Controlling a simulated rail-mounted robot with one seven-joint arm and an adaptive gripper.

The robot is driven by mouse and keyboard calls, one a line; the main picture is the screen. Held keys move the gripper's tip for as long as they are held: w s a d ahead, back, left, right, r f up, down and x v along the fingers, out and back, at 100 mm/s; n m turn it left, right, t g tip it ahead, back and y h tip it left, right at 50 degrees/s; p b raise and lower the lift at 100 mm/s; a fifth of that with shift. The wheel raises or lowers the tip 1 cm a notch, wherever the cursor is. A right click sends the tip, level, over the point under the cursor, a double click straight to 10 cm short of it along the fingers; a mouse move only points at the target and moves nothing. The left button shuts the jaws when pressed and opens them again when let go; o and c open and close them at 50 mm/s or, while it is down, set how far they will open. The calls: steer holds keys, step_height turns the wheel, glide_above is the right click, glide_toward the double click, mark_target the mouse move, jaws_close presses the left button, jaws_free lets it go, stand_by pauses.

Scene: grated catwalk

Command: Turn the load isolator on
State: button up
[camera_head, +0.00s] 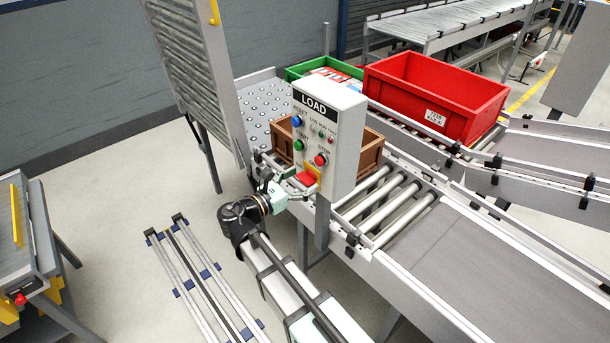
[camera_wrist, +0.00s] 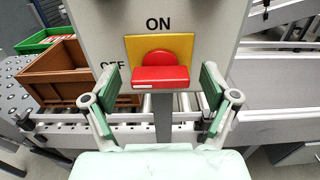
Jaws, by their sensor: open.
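The load isolator is a red handle (camera_wrist: 160,77) on a yellow plate (camera_wrist: 185,47), low on the front of the grey LOAD panel (camera_head: 341,143). In the wrist view, ON is printed above the plate and OFF at its left. The handle's wide red grip lies level, crosswise to the ON mark. The red handle also shows in the head view (camera_head: 306,179). My gripper (camera_wrist: 160,90) is open, with one green-padded finger on each side of the handle. Gaps show between the fingers and the handle, so it is not gripped.
Above the isolator are a blue button (camera_head: 297,121), a green button (camera_head: 299,145) and a red button (camera_head: 320,160). A brown crate (camera_head: 371,155) stands behind the panel on the conveyor. A red bin (camera_head: 435,92) and a green bin (camera_head: 297,72) are farther back.

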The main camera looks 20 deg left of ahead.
steer(key=shift+w+d, duration=0.35)
steer(key=shift+w, duration=0.2)
steer(key=c, duration=1.2)
steer(key=shift+o, duration=0.2)
